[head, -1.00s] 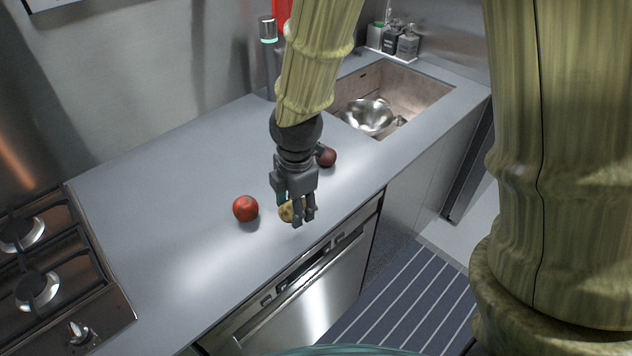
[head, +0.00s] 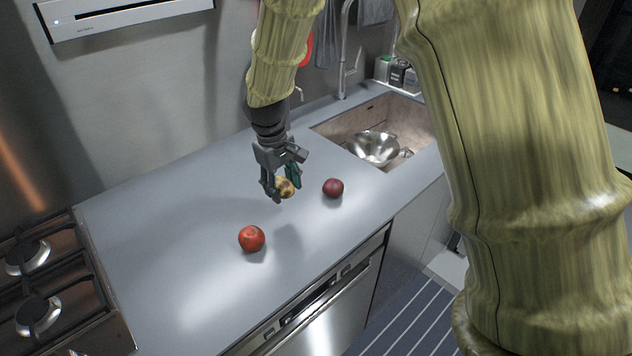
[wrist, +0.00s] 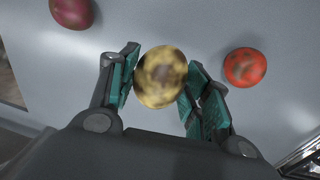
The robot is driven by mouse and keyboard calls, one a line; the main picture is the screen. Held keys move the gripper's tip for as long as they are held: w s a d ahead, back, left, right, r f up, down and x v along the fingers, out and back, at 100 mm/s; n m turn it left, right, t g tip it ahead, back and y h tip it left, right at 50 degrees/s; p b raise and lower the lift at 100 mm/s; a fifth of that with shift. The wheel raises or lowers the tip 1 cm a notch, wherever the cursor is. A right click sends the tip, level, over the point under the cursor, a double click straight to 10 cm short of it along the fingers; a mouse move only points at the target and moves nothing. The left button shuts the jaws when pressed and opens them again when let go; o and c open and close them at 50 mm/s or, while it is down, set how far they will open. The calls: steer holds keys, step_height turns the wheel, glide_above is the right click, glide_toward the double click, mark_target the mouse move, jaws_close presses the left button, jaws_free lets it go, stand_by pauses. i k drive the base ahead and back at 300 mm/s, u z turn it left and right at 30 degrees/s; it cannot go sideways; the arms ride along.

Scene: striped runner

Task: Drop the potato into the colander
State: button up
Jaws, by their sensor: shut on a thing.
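The potato (head: 285,188) is yellow-brown and mottled. My gripper (head: 280,186) is shut on it and holds it above the counter. In the wrist view the potato (wrist: 161,77) sits between the two teal finger pads of my gripper (wrist: 160,85). The colander (head: 374,147) is a shiny metal bowl in the sink, to the right of and beyond my gripper in the head view. Its inside shows only in part.
A red tomato-like thing (head: 252,238) lies on the counter (head: 180,220) nearer the front. A dark red onion-like thing (head: 333,188) lies right of my gripper. The sink (head: 340,128) is at the back right, with a tall faucet (head: 343,60) behind it. A stove (head: 45,285) is at the left.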

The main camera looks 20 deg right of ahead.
mark_target(367, 159)
steer(key=u, duration=0.05)
steer(key=k, duration=1.05)
steer(key=z, duration=1.5)
steer(key=i, duration=2.2)
steer(key=u, duration=0.95)
steer(key=i, duration=0.45)
steer(key=u, duration=0.4)
